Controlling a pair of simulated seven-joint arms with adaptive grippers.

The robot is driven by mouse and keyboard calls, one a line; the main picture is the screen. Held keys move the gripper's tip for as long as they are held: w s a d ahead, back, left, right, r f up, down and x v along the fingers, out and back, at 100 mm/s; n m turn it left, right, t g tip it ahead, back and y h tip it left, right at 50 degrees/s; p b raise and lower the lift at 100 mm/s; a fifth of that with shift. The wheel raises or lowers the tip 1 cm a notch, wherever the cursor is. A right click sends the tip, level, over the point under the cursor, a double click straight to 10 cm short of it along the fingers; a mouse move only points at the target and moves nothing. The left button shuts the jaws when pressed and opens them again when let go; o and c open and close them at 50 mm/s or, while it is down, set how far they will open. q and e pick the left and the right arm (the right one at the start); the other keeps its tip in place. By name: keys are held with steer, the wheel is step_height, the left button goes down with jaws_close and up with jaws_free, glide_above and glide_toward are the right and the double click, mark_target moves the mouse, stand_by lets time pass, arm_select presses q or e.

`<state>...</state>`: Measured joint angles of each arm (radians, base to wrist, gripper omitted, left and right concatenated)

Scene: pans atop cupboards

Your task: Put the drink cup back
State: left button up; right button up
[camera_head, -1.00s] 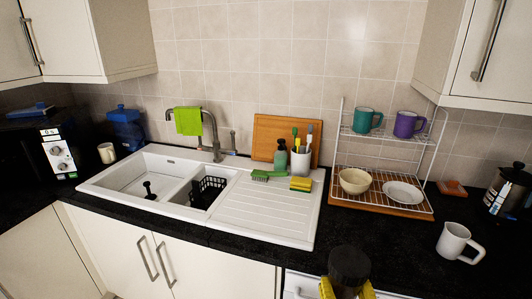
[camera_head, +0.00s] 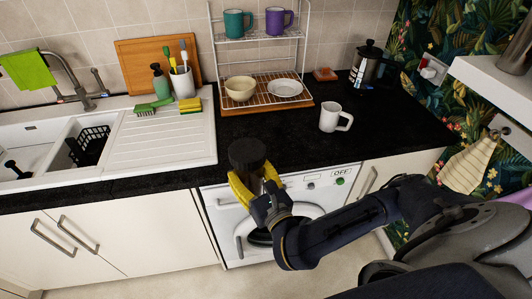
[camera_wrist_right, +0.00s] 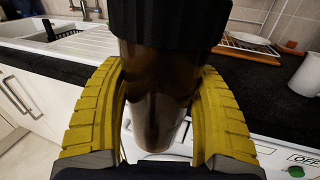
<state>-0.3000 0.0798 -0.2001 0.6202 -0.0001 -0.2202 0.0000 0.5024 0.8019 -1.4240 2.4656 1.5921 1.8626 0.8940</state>
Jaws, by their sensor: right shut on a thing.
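The drink cup is a brownish see-through cup with a black lid (camera_head: 247,153). My right gripper (camera_head: 257,190) has its yellow fingers shut around it, in front of the counter's front edge and the washing machine. In the right wrist view, the cup (camera_wrist_right: 155,95) stands between the two yellow fingers of the gripper (camera_wrist_right: 160,110), its black top cut off by the upper picture edge. The cup looks about upright. My left gripper is not in view.
The black counter (camera_head: 290,131) has free room behind the cup. A white mug (camera_head: 331,117) stands to the right. A wire rack (camera_head: 262,82) holds mugs, a bowl and a plate.

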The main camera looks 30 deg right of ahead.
mark_target(235, 143)
steer(key=shift+m+h, duration=0.5)
steer(key=shift+h, duration=0.3)
steer(key=w+r, duration=0.3)
steer(key=r, duration=0.2)
steer(key=w+a+r, duration=0.1)
steer(key=w+r, duration=0.1)
steer(key=shift+w+r, duration=0.35)
steer(key=w+d+r+m+g+h, duration=0.25)
steer(key=w+d+r+h, duration=0.2)
steer(key=r, duration=0.25)
steer(key=w+d+r+m+g+h, duration=0.1)
steer(key=w+d+r+m+h, duration=0.25)
steer(key=w+d+r, duration=0.35)
steer(key=w+d+m+g+h, duration=0.25)
steer(key=d+g+h, duration=0.2)
steer(key=d, duration=0.55)
step_height(235, 143, down, 20)
steer(key=shift+s+d+f+m+t+h, duration=0.25)
steer(key=shift+m+t+h, duration=0.1)
steer(key=shift+m+t, duration=0.1)
steer(key=shift+a, duration=0.1)
steer(key=o, duration=1.5)
steer(key=shift+f, duration=0.15)
